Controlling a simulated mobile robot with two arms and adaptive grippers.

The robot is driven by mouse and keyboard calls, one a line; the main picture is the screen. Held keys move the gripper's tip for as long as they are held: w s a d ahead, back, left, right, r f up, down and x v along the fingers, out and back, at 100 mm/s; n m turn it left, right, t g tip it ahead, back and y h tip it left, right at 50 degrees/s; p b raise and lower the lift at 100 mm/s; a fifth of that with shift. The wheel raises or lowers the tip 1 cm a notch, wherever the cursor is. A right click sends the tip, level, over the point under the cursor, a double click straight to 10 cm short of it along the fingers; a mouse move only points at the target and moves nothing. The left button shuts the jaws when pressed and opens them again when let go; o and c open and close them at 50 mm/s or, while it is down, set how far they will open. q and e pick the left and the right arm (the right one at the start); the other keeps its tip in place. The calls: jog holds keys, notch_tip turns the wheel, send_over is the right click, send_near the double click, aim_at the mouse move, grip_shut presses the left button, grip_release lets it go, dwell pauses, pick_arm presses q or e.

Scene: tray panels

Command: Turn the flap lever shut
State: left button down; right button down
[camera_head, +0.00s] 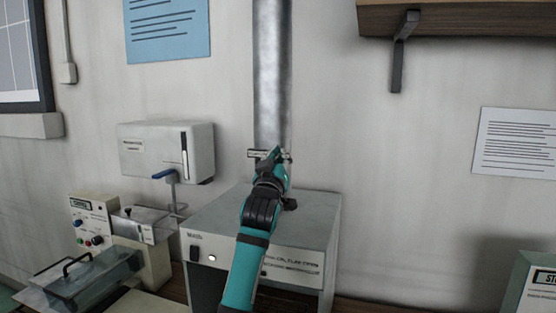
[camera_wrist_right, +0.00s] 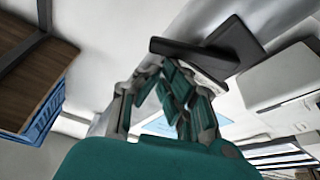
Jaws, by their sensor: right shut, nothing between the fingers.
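My right gripper (camera_head: 273,154), teal and black, reaches up in front of the metal duct (camera_head: 271,75), just above the grey cabinet. In the right wrist view its fingers (camera_wrist_right: 172,78) are shut and empty. A dark flat lever (camera_wrist_right: 195,55) with a wider dark block lies just beyond the fingertips there; I cannot tell whether they touch. In the head view the gripper and arm hide most of the lever area. A small label (camera_head: 257,153) shows beside the gripper on the duct. My left gripper is not in view.
The grey cabinet (camera_head: 205,222) stands under the duct. A white wall box (camera_head: 150,150) with a blue-handled valve hangs to the left, above benchtop apparatus (camera_head: 95,215). A wooden shelf (camera_head: 460,20) with a bracket (camera_head: 398,65) is at upper right.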

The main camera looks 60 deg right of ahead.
jog(key=f+m+b, duration=0.1)
jog(key=s+f+m+g+h+b, duration=0.1)
jog(key=m+b, duration=0.1)
jog(key=shift+s+d+m+g, duration=0.1)
jog(key=shift+d+m+g, duration=0.05)
jog(key=shift+m+g, duration=0.15)
jog(key=shift+s+f, duration=0.1)
dwell(0.6)
